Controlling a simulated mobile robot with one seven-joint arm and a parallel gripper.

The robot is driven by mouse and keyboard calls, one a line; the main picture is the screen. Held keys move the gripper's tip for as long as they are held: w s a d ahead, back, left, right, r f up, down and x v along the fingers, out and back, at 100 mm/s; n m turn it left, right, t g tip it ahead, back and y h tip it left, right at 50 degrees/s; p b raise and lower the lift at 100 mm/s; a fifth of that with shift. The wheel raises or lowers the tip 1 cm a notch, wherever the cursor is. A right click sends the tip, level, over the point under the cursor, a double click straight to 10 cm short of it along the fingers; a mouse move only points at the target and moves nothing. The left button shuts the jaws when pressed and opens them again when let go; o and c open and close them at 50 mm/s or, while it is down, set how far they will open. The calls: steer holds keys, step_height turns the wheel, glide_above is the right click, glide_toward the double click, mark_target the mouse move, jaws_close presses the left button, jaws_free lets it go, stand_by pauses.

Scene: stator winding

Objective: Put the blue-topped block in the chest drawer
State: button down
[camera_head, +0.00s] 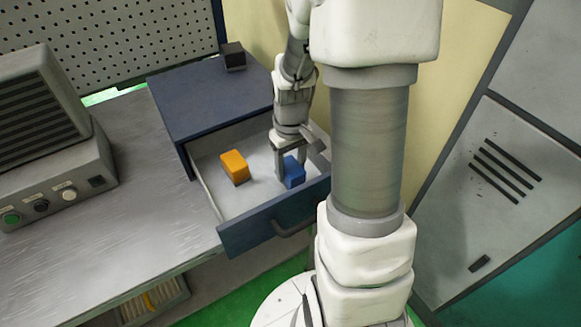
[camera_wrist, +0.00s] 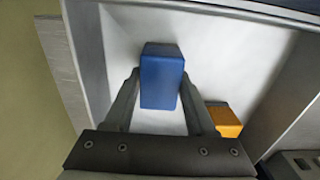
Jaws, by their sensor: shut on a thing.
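The blue-topped block (camera_head: 293,172) is inside the open chest drawer (camera_head: 262,226), toward its right side. My gripper (camera_head: 291,168) reaches down into the drawer and is shut on this block. In the wrist view the blue-topped block (camera_wrist: 161,78) sits between the two fingertips (camera_wrist: 158,85), with the pale drawer floor around it. I cannot tell whether the block touches the floor. The drawer is pulled out of the dark blue chest (camera_head: 212,100).
An orange-topped block (camera_head: 235,166) lies in the drawer left of my gripper. A small dark block (camera_head: 233,56) stands on the chest top. A grey machine with buttons (camera_head: 60,190) stands at the left on the metal bench (camera_head: 110,250). The drawer floor between the blocks is clear.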

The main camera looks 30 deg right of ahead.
steer(key=shift+r, duration=0.1)
steer(key=shift+c, duration=1.1)
jaws_free()
